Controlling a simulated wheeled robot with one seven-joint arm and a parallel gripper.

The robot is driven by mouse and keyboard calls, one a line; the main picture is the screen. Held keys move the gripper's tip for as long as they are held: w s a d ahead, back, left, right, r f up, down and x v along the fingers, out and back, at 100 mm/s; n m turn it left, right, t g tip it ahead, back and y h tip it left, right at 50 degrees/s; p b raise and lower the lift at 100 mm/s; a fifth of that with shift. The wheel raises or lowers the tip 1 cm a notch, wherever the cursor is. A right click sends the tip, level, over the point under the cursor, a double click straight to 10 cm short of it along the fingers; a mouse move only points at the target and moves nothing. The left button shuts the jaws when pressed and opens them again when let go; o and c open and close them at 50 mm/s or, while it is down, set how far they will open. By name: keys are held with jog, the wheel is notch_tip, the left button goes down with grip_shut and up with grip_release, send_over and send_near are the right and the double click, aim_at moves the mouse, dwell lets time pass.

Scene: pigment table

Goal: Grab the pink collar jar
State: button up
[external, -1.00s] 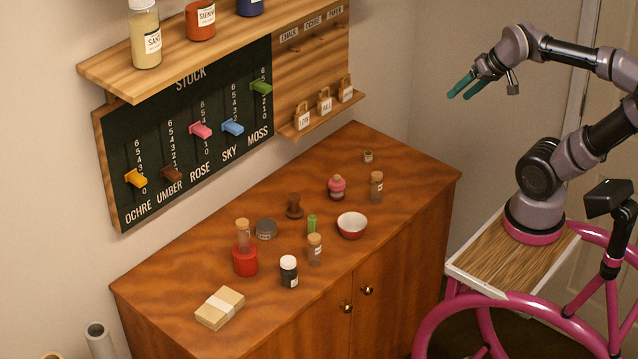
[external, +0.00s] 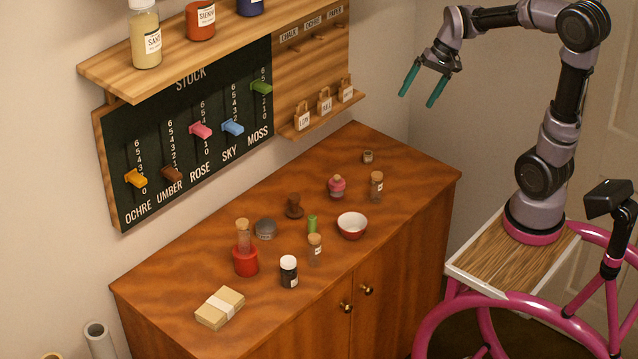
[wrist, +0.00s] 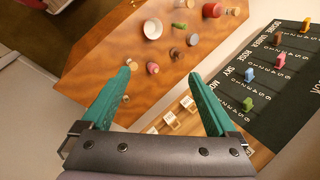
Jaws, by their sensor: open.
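The pink collar jar (external: 337,188) is a small, squat jar with a pink band and a cork-coloured top. It stands upright on the wooden cabinet top (external: 190,275), towards the right rear. In the wrist view the jar (wrist: 152,68) appears between my fingers, well beyond them. My gripper (external: 418,98) is open and empty, with teal fingers pointing down. It is high above and to the right of the jar in the external view, touching nothing. Both fingers of my gripper (wrist: 160,75) show spread apart in the wrist view.
A corked bottle (external: 376,187) stands close right of the jar, with a small cup (external: 368,156) behind. A dark brown stamp (external: 294,207) and a red-and-white bowl (external: 352,226) are also near. The stock board (external: 190,120) and hook shelf (external: 318,122) rise behind.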

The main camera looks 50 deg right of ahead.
jog(key=w+d+f+m+g+y, duration=0.15)
jog(key=w+f+m+y, duration=0.3)
jog(key=w+f, duration=0.65)
jog(key=w+d+f+m+y, duration=0.25)
jog(key=w+f+m, duration=0.4)
jog(key=f, duration=0.75)
jog(key=m+t+y, duration=0.1)
jog(key=m+y, duration=0.1)
send_near(336, 182)
jog(key=a+f, duration=0.1)
jog(key=w+a+f, duration=0.1)
jog(key=a+f, duration=0.1)
jog(key=shift+a, duration=0.3)
jog(key=shift+x, duration=2.8)
jog(key=shift+r, duration=0.1)
grip_shut()
